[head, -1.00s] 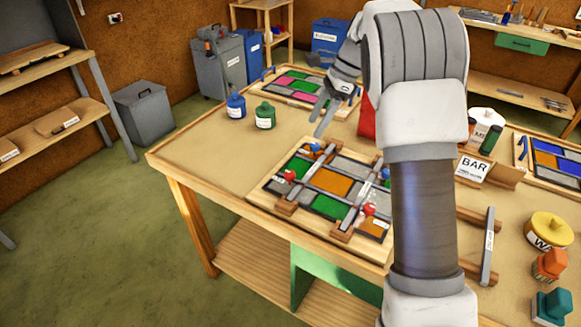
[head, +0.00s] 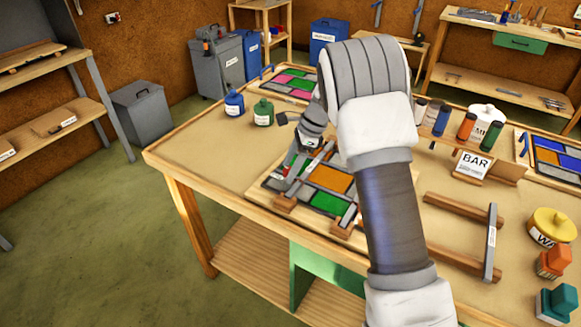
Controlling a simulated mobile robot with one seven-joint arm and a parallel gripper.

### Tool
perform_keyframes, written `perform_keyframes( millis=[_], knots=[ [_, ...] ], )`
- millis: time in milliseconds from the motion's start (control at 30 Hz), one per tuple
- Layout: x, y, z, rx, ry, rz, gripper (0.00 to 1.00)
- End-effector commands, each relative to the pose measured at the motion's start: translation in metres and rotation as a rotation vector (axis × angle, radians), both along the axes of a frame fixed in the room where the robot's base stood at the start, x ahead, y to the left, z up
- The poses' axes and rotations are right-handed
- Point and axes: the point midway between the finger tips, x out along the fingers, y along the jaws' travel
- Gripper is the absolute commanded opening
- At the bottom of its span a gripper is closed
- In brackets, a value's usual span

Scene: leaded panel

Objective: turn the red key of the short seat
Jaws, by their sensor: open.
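The leaded panel (head: 331,178) lies on a wooden board on the bench, with green, orange and grey panes between dark strips. My gripper (head: 291,166) is open and points down over the panel's left side. A small bit of red, the left red key (head: 286,171), shows at its fingertips. I cannot tell whether the fingers touch it or stand around it. The other red key and the blue keys are hidden behind my arm and hand. No label tells which seat is the short one.
Blue (head: 234,103) and green (head: 263,112) bottles stand behind the panel to the left. A second coloured panel (head: 291,82) lies at the back. The bench's left end is clear.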

Motion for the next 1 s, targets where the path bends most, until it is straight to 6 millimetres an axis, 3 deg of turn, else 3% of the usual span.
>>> perform_keyframes(
  millis=[267,667,1000],
  knots=[
    [-0.0001,0.0007,-0.0017,0.0,0.0,0.0,0.69],
    [0.0001,0.0005,-0.0013,0.0,0.0,0.0,0.0],
    [0.0004,0.0003,-0.0006,0.0,0.0,0.023,0.0]
  ],
)
